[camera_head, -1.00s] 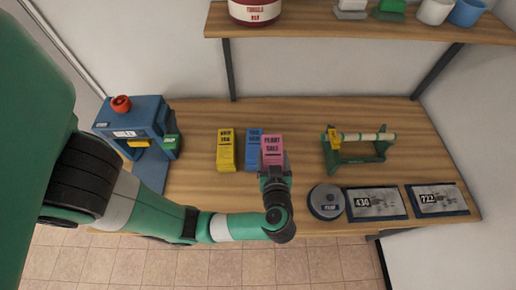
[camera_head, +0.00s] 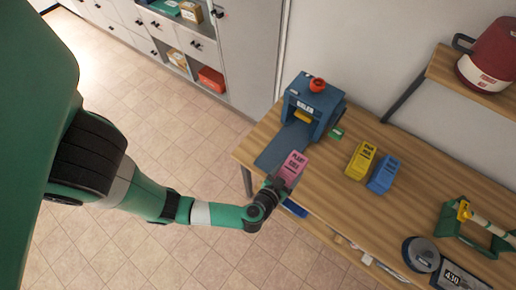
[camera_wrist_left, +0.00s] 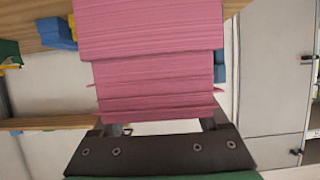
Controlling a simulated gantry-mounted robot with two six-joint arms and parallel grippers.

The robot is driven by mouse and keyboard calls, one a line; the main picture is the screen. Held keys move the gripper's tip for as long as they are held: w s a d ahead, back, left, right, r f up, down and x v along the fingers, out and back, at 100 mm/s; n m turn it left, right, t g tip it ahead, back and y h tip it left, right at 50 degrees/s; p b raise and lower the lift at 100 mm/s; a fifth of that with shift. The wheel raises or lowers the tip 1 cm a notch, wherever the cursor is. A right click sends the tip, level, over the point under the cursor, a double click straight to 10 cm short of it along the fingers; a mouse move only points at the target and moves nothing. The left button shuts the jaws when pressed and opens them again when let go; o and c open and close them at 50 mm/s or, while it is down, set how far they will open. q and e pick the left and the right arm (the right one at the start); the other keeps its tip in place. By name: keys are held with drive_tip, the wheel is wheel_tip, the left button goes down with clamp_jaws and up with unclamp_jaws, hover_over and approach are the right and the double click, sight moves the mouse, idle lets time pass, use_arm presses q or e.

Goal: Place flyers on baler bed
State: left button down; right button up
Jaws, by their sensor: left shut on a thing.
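My left gripper (camera_head: 275,186) is shut on a pink stack of flyers (camera_head: 293,165) labelled "PLANT SALE". The pink flyers fill the upper middle of the left wrist view (camera_wrist_left: 155,60). In the head view they show over the front edge of the baler bed (camera_head: 276,150); I cannot tell whether they touch it. The blue baler (camera_head: 312,110) with a red knob stands behind the bed. Yellow flyers (camera_head: 361,160) and blue flyers (camera_head: 383,174) lie on the table to the right. My right gripper is out of view.
The wooden table (camera_head: 330,195) has bare room between the bed and the yellow flyers. A small green item (camera_head: 336,134) sits beside the baler. A green roll stand (camera_head: 478,230) and a round grey item (camera_head: 421,254) are at the far right. A shelf (camera_head: 455,80) overhangs the back right.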

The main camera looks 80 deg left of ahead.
use_arm(q)
drive_tip(key=shift+s+a+r+p, duration=0.25)
drive_tip(key=shift+s+r+p, duration=0.25)
drive_tip(key=shift+s+r, duration=0.2)
drive_tip(key=shift+s+r+p, duration=0.1)
drive_tip(key=shift+s+p, duration=0.15)
drive_tip(key=shift+p, duration=0.05)
drive_tip(key=shift+w+r, duration=0.15)
drive_tip(key=shift+w, duration=0.15)
drive_tip(key=w+a+f+b, duration=0.1)
drive_tip(key=a+f+b, duration=0.2)
drive_tip(key=a+f, duration=0.1)
drive_tip(key=a+f+b, duration=0.4)
drive_tip(key=a+f, duration=0.1)
drive_tip(key=w+a+f+b, duration=0.1)
drive_tip(key=a+f+b, duration=0.3)
drive_tip(key=shift+w+a+f, duration=0.25)
drive_tip(key=shift+w+a, duration=0.05)
drive_tip(key=shift+a, duration=0.05)
drive_tip(key=shift+r, duration=0.2)
unclamp_jaws()
drive_tip(key=shift+f, duration=0.2)
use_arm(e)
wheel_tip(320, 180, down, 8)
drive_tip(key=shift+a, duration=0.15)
